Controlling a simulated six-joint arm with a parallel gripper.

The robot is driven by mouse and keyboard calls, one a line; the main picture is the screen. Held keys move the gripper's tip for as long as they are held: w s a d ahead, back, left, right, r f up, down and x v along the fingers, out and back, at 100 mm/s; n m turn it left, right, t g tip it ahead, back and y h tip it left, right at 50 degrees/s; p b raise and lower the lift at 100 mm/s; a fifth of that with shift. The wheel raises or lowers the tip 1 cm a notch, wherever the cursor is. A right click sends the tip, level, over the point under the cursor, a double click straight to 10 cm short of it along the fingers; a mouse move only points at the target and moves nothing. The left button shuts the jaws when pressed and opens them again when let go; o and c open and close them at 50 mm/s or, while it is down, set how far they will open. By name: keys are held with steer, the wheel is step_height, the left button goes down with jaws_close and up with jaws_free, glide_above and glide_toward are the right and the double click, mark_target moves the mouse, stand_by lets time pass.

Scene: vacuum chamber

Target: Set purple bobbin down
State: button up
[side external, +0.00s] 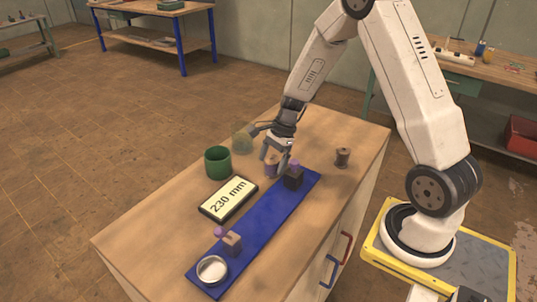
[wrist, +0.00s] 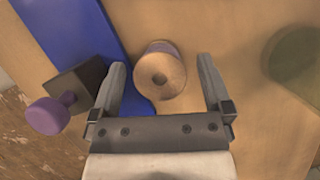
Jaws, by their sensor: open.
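The purple bobbin (side external: 271,168) stands upright on the wooden bench top, close beside the far end of the blue strip (side external: 262,225). In the wrist view the bobbin (wrist: 160,72) shows its round wooden top with a centre hole and a little purple on its side. My gripper (side external: 275,161) is open over the bobbin. In the wrist view the gripper's fingers (wrist: 161,66) lie on either side of it, with a visible gap on both sides. The fingers partly hide the bobbin in the side view.
A dark block with a purple knob (side external: 293,180) is close by on the strip. A tan block (side external: 232,243) and round tin (side external: 212,268) are at its near end. A green cup (side external: 217,162), a 230 mm display (side external: 228,199), a translucent cup (side external: 242,140) and a brown spool (side external: 342,157) stand around.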

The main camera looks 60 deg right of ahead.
mark_target(272, 159)
steer(key=shift+a+f, duration=0.15)
steer(key=shift+f, duration=0.3)
steer(key=shift+c, duration=0.2)
jaws_close()
steer(key=shift+r, duration=0.15)
steer(key=shift+r, duration=4.9)
